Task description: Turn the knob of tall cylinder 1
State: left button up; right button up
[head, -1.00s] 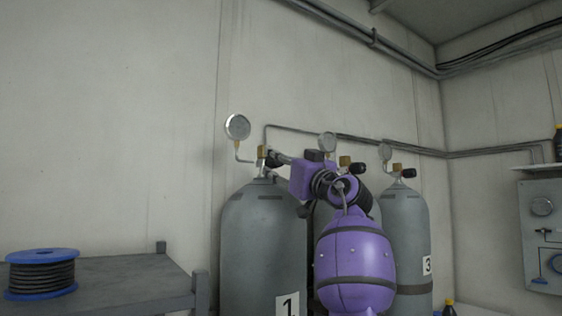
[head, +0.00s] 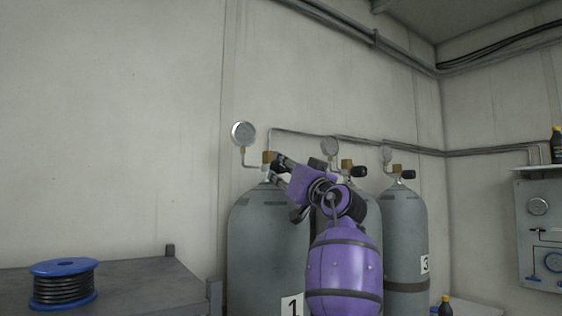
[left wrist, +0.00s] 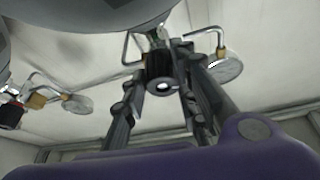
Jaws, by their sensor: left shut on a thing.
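Tall cylinder 1 (head: 262,235) is a big grey tank with a "1" label low on its front. On its top are a brass valve (head: 268,158) and a round gauge (head: 243,133). My purple left arm crosses in front, and my left gripper (head: 280,167) is at the valve's right side. In the left wrist view the black knob (left wrist: 160,78) sits between the fingers of my left gripper (left wrist: 162,88), which are shut on it. In the head view the gripper hides the knob. My right gripper is not in view.
Tall cylinder 3 (head: 405,235) stands to the right, with another cylinder partly hidden behind my arm. A grey bench (head: 140,285) with a blue cable reel (head: 63,284) is at left. A wall panel (head: 540,210) is at far right.

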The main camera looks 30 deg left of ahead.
pick_arm(q)
jog(key=shift+d+r, duration=0.1)
jog(key=shift+r, duration=0.2)
jog(key=shift+f, duration=0.1)
jog(key=o, duration=1)
jog(key=shift+o, duration=0.3)
jog(key=shift+w+d+f, duration=0.1)
jog(key=shift+w, duration=0.1)
jog(key=shift+s, duration=0.1)
jog(key=v, duration=1.2)
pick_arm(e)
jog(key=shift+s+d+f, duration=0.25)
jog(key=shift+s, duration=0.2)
pick_arm(q)
jog(key=shift+f, duration=0.1)
